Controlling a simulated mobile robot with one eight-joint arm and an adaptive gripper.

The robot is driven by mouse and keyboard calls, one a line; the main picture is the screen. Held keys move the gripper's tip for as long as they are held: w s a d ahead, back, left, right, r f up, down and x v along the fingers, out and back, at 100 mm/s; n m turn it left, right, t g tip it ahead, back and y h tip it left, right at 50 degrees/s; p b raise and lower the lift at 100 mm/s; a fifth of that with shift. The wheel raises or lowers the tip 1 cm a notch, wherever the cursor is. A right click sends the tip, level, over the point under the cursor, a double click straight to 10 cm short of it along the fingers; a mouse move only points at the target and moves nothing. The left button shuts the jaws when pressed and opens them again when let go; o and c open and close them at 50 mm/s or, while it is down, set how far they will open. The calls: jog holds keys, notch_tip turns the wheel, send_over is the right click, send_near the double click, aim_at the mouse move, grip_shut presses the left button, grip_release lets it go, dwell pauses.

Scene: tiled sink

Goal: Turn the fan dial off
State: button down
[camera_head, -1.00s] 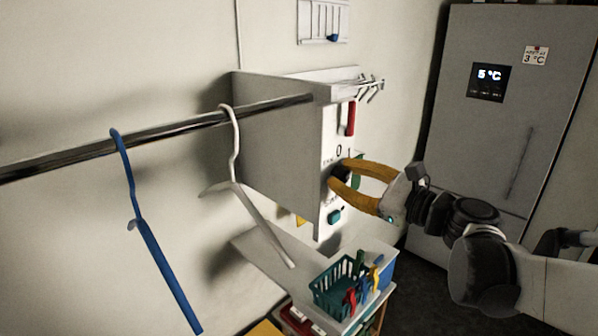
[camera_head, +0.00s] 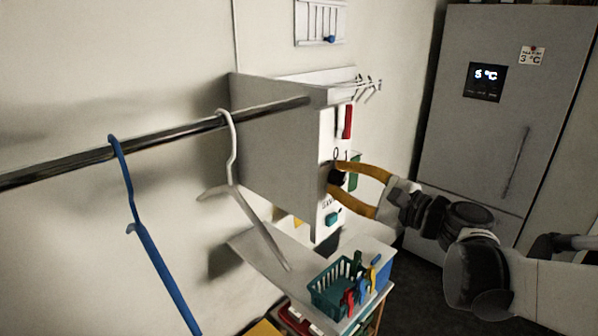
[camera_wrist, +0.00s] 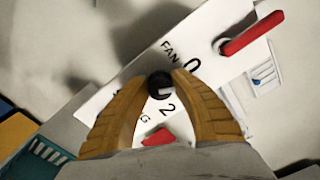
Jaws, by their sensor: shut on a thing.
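The fan dial (camera_wrist: 160,86) is a small round black knob with a light mark, on a white panel (camera_wrist: 207,45) with the letters FAN and the digits 0 and 2 beside it. My gripper (camera_wrist: 160,80) has its two yellow fingers closed around the knob, one on each side. In the head view the dial (camera_head: 337,178) is partly hidden between the fingers of my gripper (camera_head: 335,176), which reaches in from the right. The digits 0 and 1 show above it on the panel's face. The exact setting of the dial is hard to read.
A red lever (camera_head: 348,121) sits above the dial and a teal button (camera_head: 333,219) below it. A teal basket (camera_head: 330,290) with clips stands on the shelf underneath. A rail (camera_head: 190,128) with a white hanger (camera_head: 232,160) and a blue hanger (camera_head: 150,245) is at left.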

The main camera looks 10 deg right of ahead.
jog(key=n, duration=0.5)
jog(key=shift+n, duration=0.3)
dwell(0.4)
jog(key=c, duration=1)
grip_release()
jog(key=shift+f, duration=0.1)
jog(key=v, duration=1.2)
